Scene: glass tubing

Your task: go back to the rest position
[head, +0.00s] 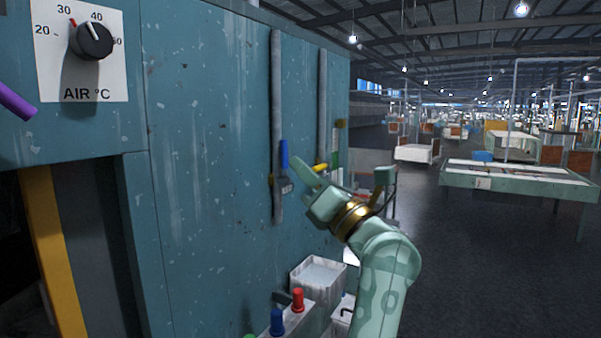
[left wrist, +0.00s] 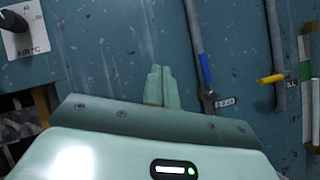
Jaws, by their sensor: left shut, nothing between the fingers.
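My left gripper (head: 306,172) is in front of the blue-green panel, its arm coming up from the bottom of the head view. Its two fingers are shut together and empty. They also show side by side in the left wrist view (left wrist: 162,87). A valve with a blue handle (head: 284,156) is on a grey vertical pipe beside the fingertips. In the left wrist view the blue handle (left wrist: 205,69) is right of the fingers, with a gap between. My right gripper is in neither view.
The blue-green panel (head: 215,130) stands close on the left, with an AIR °C dial (head: 92,40). A yellow-handled valve (left wrist: 272,78) is on a second pipe. Below are a white bin (head: 318,275) and red (head: 297,299) and blue (head: 277,320) knobs. Open floor (head: 465,270) lies right.

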